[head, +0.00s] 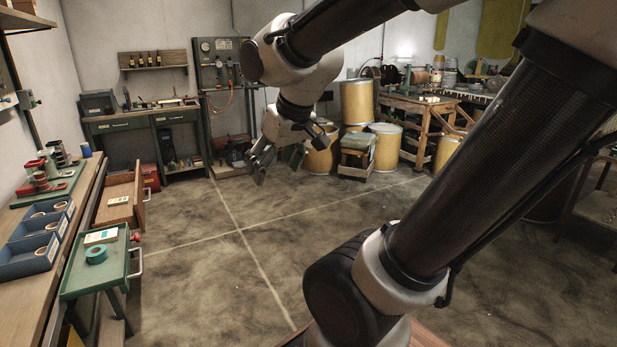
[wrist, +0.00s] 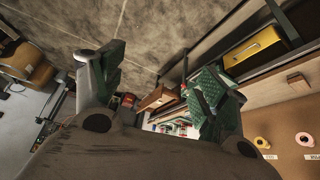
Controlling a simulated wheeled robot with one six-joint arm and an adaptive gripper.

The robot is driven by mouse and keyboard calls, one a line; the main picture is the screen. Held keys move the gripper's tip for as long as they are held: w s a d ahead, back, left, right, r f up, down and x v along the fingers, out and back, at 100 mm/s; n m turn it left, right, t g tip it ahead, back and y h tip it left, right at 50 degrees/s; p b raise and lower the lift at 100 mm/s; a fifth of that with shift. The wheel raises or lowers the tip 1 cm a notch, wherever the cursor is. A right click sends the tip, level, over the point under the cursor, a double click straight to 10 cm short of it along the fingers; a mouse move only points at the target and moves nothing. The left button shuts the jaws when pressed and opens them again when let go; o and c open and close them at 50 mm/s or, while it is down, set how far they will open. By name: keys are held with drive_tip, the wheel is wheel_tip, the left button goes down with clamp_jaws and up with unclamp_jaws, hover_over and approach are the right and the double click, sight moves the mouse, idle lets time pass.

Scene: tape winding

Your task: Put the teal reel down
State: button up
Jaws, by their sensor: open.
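The teal reel (head: 96,254) lies flat on the green cart top (head: 76,281) at the left of the head view, just in front of a white card. My gripper (head: 277,160) is up in the air over the open floor, well to the right of the cart and apart from the reel. In the wrist view my gripper's two fingers (wrist: 158,85) are spread wide with nothing between them. I cannot make out the teal reel in the wrist view.
A white card (head: 101,236) lies on the cart. Blue bins (head: 28,258) with pale rings stand on the wooden bench beside it. A wooden drawer (head: 122,199) juts out behind the cart. The middle of the floor is clear.

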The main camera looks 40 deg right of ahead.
drive_tip(key=s+d+g, duration=0.1)
drive_tip(key=s, duration=0.8)
drive_tip(key=shift+s+d+m, duration=0.15)
drive_tip(key=shift+d+m, duration=0.05)
drive_tip(key=shift+m, duration=0.2)
